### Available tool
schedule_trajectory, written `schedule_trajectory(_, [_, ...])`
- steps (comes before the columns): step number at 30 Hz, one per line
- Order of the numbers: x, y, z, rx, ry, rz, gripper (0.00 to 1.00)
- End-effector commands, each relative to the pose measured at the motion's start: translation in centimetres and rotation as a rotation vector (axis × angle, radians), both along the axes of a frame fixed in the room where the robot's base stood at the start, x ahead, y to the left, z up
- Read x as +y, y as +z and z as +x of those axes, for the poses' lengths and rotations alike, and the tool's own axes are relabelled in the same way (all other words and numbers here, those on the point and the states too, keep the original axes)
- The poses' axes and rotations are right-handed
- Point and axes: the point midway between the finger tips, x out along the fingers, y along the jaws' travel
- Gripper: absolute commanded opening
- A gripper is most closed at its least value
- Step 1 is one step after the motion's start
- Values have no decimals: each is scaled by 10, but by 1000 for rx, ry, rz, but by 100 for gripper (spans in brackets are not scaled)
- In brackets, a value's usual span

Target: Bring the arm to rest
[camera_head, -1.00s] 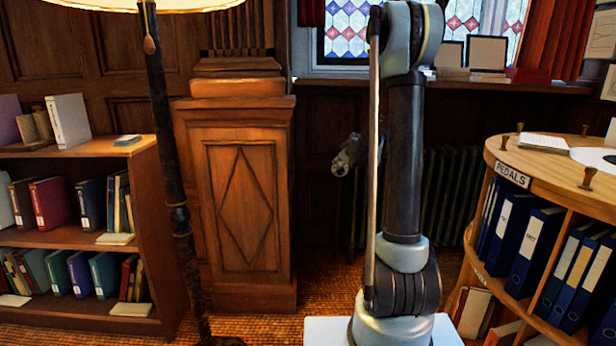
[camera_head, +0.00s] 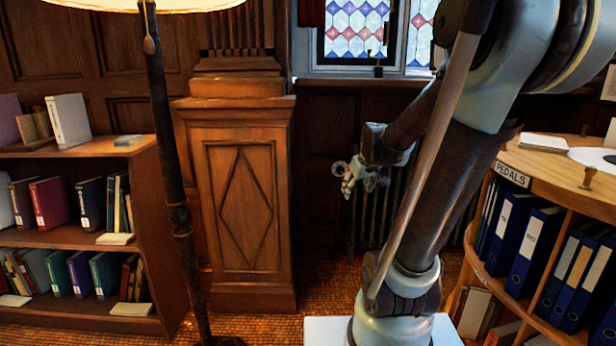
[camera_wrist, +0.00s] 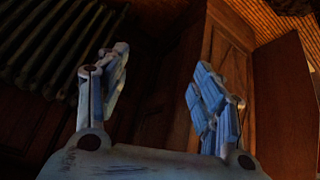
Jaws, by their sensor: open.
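My gripper (camera_head: 350,180) shows small in the head view, left of my arm and in front of the dark wall panelling and radiator. In the wrist view my gripper (camera_wrist: 158,90) has its two fingers well apart, with nothing between them. It is open and empty. My arm leans up to the right in the head view, with its forearm reaching back down to the left.
A wooden pedestal (camera_head: 245,200) and a floor lamp pole (camera_head: 170,170) stand left of my gripper. A radiator (camera_head: 375,215) is behind it. A low bookcase (camera_head: 75,238) is at far left. A curved shelf with blue binders (camera_head: 535,246) stands close on the right.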

Motion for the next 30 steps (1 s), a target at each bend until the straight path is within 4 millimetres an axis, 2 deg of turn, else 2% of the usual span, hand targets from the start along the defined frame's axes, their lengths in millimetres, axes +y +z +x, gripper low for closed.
schedule_trajectory(1, [-1,-4,-18,22,-16,5,61])
schedule_trajectory(6, [-5,-19,-73,108,-81,24,61])
schedule_trajectory(18, [-16,-65,-194,300,-251,45,61])
schedule_trajectory(24, [-21,-83,-232,363,-316,44,61])
schedule_trajectory(30, [-22,-89,-245,385,-340,44,61])
